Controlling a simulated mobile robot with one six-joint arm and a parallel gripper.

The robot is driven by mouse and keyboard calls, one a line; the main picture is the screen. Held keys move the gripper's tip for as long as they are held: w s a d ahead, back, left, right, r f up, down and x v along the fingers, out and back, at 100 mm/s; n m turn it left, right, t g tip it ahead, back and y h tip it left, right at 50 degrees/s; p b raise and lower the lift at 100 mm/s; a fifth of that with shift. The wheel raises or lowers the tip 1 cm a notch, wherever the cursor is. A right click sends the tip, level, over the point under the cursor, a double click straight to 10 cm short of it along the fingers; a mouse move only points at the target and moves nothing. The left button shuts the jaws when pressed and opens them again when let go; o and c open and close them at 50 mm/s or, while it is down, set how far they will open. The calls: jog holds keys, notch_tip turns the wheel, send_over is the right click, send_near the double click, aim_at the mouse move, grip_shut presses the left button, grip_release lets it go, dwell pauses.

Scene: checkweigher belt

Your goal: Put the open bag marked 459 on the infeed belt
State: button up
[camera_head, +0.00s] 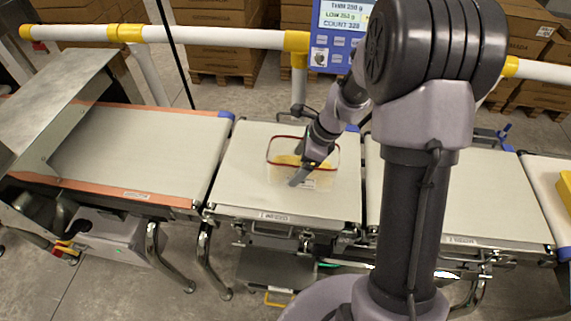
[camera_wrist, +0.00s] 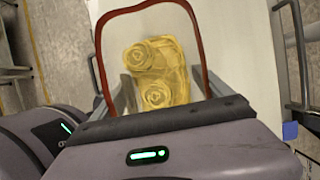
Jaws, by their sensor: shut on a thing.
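A clear open bag with a red rim and yellow contents (camera_head: 284,174) is over the middle belt section (camera_head: 240,185); its lower part looks at or close to the belt surface, and I cannot tell whether it touches. My gripper (camera_head: 303,174) is shut on the bag from its right side. In the wrist view the bag's yellow coiled contents (camera_wrist: 158,75) show inside the red rim, between the fingers of my gripper (camera_wrist: 172,88). The mark on the bag is too small to read. The middle section's front label is hard to read and resembles "INFEED".
A left belt (camera_head: 140,150) with orange edges runs under a metal hood (camera_head: 60,105). A right belt (camera_head: 490,205) lies beyond my arm. A display (camera_head: 343,22) and a white-yellow rail (camera_head: 220,36) stand behind. The middle belt is clear around the bag.

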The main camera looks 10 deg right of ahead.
aim_at(285, 156)
jog(key=w+a, duration=0.1)
jog(key=w, duration=0.1)
jog(key=w+a, duration=0.1)
jog(key=shift+w+a+f, duration=0.2)
jog(key=shift+w+a, duration=0.1)
jog(key=shift+w, duration=0.05)
jog(key=shift+f+b, duration=1.15)
jog(key=shift+f, duration=0.6)
